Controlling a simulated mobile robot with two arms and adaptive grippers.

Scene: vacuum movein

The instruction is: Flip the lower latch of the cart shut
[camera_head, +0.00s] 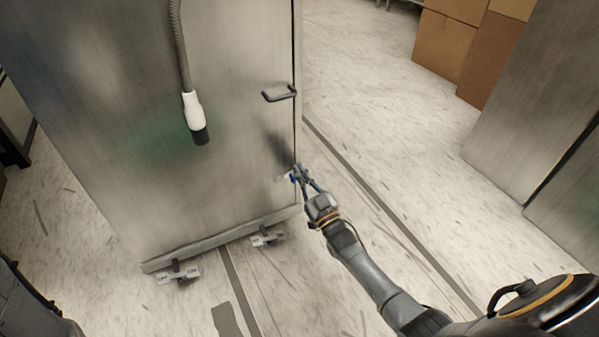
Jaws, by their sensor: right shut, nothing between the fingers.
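The cart (120,110) is a tall grey metal cabinet standing on casters. A dark handle-like latch (279,93) sticks out near the upper part of its right edge. The lower latch is at the right edge, below that handle, and is mostly hidden behind my right gripper, so I cannot tell its position. My right gripper (298,174) is shut with nothing between its fingers, its blue-marked tips at or very near the cart's right edge. Whether they touch the latch is unclear. My left gripper is not in view.
A grey hose with a white and black end (195,117) hangs in front of the cart. Casters (178,275) show under its base. Cardboard boxes (447,47) stand at the upper right, and a grey metal cabinet (530,110) at the right. The floor between is clear.

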